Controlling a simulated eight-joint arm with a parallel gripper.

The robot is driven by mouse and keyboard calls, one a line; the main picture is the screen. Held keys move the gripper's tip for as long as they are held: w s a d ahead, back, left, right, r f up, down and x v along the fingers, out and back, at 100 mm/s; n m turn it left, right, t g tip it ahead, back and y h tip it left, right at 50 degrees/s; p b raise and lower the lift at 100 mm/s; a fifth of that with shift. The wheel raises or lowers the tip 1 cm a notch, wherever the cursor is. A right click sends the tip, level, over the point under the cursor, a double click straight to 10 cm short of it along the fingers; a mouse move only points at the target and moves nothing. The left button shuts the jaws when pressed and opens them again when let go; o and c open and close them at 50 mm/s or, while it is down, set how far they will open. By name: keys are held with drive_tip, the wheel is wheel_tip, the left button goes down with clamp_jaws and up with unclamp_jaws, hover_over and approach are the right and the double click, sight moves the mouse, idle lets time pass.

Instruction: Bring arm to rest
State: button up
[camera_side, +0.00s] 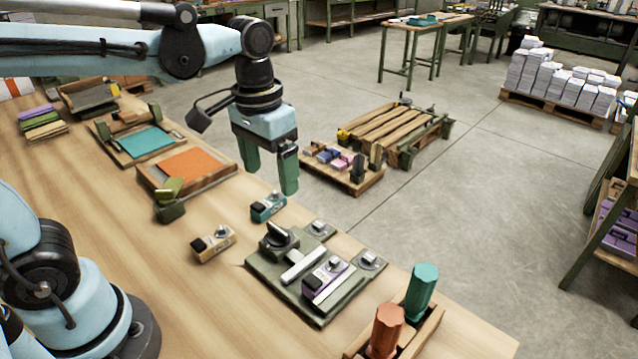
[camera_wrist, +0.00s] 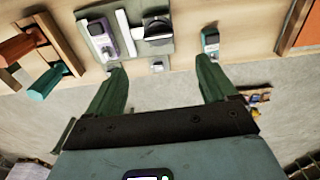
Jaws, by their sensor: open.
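My gripper (camera_side: 270,172) hangs above the far edge of the workbench in the side view, its two green fingers pointing down. It is open and nothing is between the fingers. In the wrist view the fingers (camera_wrist: 160,76) are spread wide, with bench edge and floor between and below them. A teal block (camera_side: 268,207) stands on the bench below and in front of the fingers, apart from them. A tan block (camera_side: 213,244) stands nearer on the bench. A purple block (camera_side: 325,281) sits on the dark green fixture plate (camera_side: 265,265), beside a pale bar.
An orange-bottomed tray (camera_side: 228,171) and a teal-bottomed tray (camera_side: 168,155) lie on the bench (camera_side: 120,235) to the left. A wooden holder (camera_side: 432,322) with orange and teal octagonal pieces stands at the right. A low pallet (camera_side: 372,182) stands on the floor beyond.

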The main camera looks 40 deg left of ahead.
drive_tip(key=shift+s+a+f+t, duration=0.45)
drive_tip(key=shift+a+f+t, duration=0.1)
drive_tip(key=shift+t, duration=0.5)
drive_tip(key=shift+s+a+f+t, duration=0.5)
drive_tip(key=shift+t, duration=0.6)
drive_tip(key=shift+s+a+f+t, duration=0.45)
drive_tip(key=shift+a+f+t, duration=0.1)
drive_tip(key=shift+t, duration=0.5)
